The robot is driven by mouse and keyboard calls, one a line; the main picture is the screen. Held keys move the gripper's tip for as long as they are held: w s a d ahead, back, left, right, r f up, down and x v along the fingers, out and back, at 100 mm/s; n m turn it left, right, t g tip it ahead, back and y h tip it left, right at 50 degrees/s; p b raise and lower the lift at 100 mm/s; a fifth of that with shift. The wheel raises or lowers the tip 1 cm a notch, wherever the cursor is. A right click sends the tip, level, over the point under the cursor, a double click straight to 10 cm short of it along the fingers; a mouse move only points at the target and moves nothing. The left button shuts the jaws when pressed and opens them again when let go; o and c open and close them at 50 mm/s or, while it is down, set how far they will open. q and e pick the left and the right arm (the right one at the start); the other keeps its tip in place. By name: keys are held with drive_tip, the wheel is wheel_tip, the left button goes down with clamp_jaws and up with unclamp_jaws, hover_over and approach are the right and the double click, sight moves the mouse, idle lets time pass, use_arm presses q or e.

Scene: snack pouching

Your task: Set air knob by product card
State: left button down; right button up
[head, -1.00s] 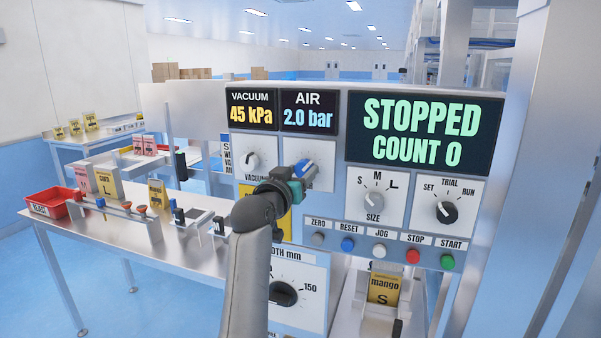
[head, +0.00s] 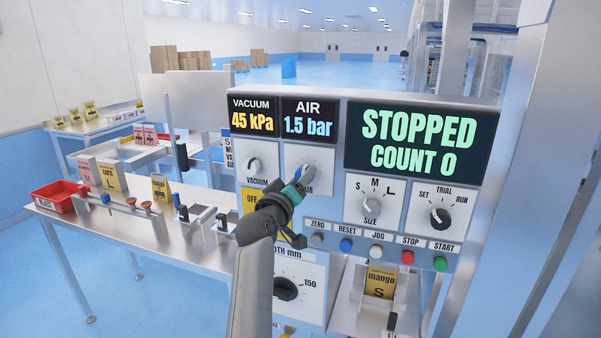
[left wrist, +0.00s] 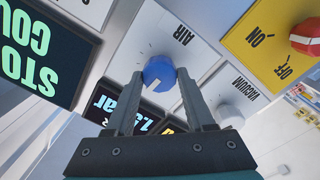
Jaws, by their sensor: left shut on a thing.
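The blue air knob (head: 304,173) is on a white plate of the machine panel, under the AIR display (head: 308,119), which reads 1.5 bar. My left gripper (head: 298,186) is at the knob and partly covers it. In the left wrist view the air knob (left wrist: 158,77) sits between the two fingertips of my left gripper (left wrist: 161,73), which is shut on it. A yellow card marked mango S (head: 381,284) stands below the buttons at the lower right. My right gripper is in neither current view.
The white vacuum knob (head: 255,166) is just left of the air knob, under a display reading 45 kPa. The size knob (head: 372,208) and mode knob (head: 439,217) are to the right. A steel table (head: 75,218) with a red bin (head: 60,197) stands at left.

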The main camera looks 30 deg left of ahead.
use_arm(q)
drive_tip(key=shift+n, duration=0.5)
drive_tip(key=shift+c, duration=1.3)
unclamp_jaws()
drive_tip(key=b+v, duration=0.1)
drive_tip(key=v, duration=1.4)
drive_tip(key=shift+d, duration=0.1)
